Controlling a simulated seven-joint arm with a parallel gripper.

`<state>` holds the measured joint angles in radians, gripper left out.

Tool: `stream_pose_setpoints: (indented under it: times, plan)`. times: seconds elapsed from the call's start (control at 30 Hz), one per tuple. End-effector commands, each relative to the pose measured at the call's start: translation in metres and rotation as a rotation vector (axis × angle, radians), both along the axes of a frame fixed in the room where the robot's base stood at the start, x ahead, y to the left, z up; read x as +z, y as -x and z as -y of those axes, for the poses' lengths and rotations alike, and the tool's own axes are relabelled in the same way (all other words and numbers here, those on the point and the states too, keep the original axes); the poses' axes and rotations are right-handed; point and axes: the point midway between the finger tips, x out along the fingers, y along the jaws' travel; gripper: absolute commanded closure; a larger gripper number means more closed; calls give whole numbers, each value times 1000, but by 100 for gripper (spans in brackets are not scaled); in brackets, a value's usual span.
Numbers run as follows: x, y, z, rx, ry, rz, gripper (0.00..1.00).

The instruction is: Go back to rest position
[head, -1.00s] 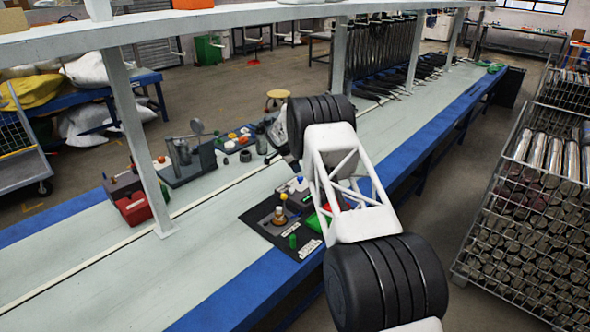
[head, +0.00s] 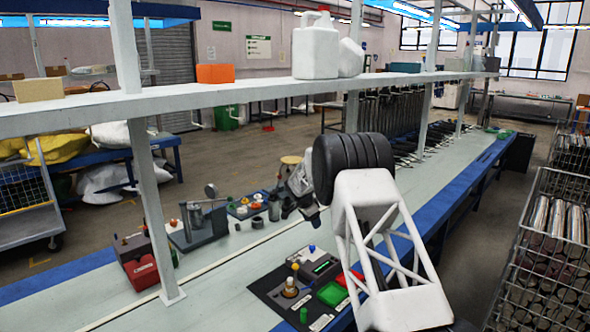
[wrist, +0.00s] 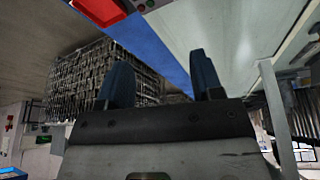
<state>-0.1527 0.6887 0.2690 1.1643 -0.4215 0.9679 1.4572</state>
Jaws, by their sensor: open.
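My gripper (wrist: 162,80) is open in the wrist view, its two dark blue fingers apart with nothing between them. In the head view, my white wrist hangs above the bench, left of the black arm joint; the fingertips are too small to make out clearly there. A dark mat (head: 268,290) on the bench holds a green tray (head: 331,294), a red tray (head: 350,279) and small fittings. Part of the mat is hidden by my arm. A red tray also shows at the top of the wrist view (wrist: 97,9).
A grey shelf (head: 225,93) on posts (head: 150,205) runs along the bench, carrying a white jug (head: 316,50) and an orange box (head: 215,73). A press (head: 197,222) and a red box (head: 141,270) stand at left. Wire crates (head: 540,235) stand at right. The front-left bench is clear.

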Motion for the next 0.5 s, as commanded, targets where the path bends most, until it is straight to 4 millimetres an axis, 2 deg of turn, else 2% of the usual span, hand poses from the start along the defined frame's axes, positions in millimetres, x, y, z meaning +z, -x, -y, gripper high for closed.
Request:
stream_pose_setpoints:
  times: [0.03,0.1,0.5]
  plan:
    - [15,8,3,12,-3,-2,40]
    - [31,19,7,32,-6,-8,40]
    - [115,89,30,149,-27,-44,40]
